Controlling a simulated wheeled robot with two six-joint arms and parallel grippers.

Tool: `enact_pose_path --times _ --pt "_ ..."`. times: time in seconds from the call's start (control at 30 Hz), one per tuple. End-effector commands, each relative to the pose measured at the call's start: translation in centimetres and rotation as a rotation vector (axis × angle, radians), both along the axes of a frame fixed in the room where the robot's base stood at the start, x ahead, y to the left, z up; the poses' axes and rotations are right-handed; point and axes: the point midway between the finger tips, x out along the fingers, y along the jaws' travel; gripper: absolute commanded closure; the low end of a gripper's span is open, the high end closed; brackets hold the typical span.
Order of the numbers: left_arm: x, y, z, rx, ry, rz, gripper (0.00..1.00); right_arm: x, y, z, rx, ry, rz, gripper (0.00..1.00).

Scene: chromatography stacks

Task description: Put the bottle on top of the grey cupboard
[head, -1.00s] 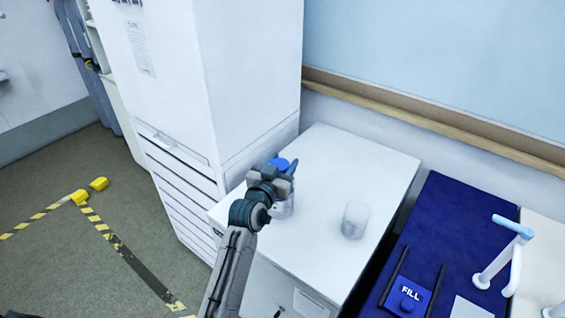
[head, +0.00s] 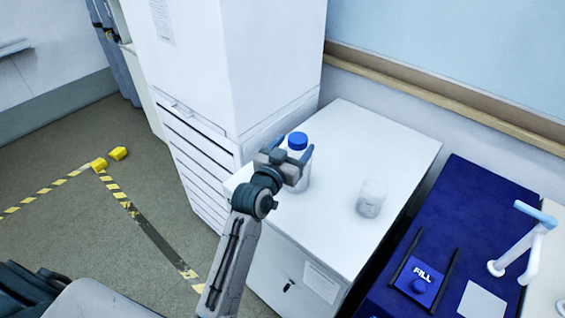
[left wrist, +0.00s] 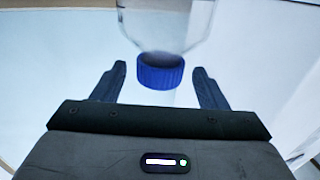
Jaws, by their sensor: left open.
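The bottle (head: 300,172), clear with a blue cap (head: 298,140), stands upright on the pale top of the low grey cupboard (head: 335,225), near its left edge. My left gripper (head: 287,160) is open at the near side of the bottle and hides part of its body. In the left wrist view, the blue cap (left wrist: 161,71) shows between the two spread fingers of the left gripper (left wrist: 163,82), with a gap on each side. The clear bottle body (left wrist: 165,25) runs out of the top of that view. My right gripper is not in view.
A clear beaker-like vessel (head: 371,198) stands on the cupboard top to the right. A tall white cabinet (head: 225,70) rises behind on the left. A blue bench (head: 455,215) with a FILL station (head: 420,280) is on the right. The cupboard's back part is clear.

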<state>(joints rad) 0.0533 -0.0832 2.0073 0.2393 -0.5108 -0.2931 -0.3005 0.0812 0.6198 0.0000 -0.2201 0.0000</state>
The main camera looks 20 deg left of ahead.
Motion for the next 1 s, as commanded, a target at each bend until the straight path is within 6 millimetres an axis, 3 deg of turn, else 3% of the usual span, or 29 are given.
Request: enact_pose_path --times 0.2,0.4,1.0 --pt "-4.6 0.6 -0.3 0.000 0.000 0.000 0.33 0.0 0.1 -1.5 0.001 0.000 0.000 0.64" --pt "-6.9 0.8 -0.1 0.000 0.000 0.000 0.33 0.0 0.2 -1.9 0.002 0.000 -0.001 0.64" --pt "-7.3 0.9 0.0 0.000 0.000 0.000 0.33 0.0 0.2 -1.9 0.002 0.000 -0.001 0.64"
